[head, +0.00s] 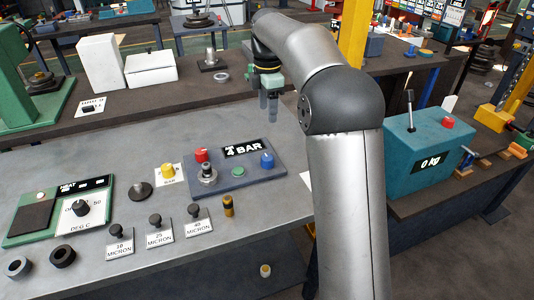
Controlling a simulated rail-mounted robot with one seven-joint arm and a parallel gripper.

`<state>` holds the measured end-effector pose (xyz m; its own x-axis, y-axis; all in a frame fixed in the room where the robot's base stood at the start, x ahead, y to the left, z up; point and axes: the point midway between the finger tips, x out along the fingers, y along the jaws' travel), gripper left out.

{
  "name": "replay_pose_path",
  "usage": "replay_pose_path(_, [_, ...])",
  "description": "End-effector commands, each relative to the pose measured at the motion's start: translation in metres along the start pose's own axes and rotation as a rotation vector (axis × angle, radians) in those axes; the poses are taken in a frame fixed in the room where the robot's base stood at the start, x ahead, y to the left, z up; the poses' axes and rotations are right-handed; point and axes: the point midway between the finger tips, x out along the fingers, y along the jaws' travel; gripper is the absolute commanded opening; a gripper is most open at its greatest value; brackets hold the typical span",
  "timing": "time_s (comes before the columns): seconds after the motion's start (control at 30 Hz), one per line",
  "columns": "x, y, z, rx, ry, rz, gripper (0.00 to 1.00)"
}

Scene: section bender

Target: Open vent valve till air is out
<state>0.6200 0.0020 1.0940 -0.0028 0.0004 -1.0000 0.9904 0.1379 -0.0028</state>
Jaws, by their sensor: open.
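A blue-grey panel (245,180) on the grey bench carries a "4 BAR" readout (243,149), a red knob (202,155), a blue knob (267,159), a small green button (238,171) and a round metal fitting (208,175). No legible label marks which part is the vent valve. My gripper (268,105) hangs with its fingers pointing down, behind and above the panel near the blue knob. It looks empty. The small gap between its fingers shows only partly. My arm covers the area right of the panel.
A yellow knob (167,170) stands on a white card left of the panel. Several black knobs on micron plates (159,233) and a brass cylinder (228,206) stand in front. A teal box (430,155) reading "0 kg" is at right. Bare bench (120,135) lies behind left.

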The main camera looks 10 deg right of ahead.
Motion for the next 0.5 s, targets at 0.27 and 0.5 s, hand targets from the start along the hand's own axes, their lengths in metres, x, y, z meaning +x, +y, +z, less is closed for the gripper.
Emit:
replay_pose_path(0.27, [0.036,0.002,0.001,-0.019,0.000,-0.003,0.58])
replay_pose_path(0.5, [0.089,0.002,0.001,-0.018,0.000,-0.002,0.58])
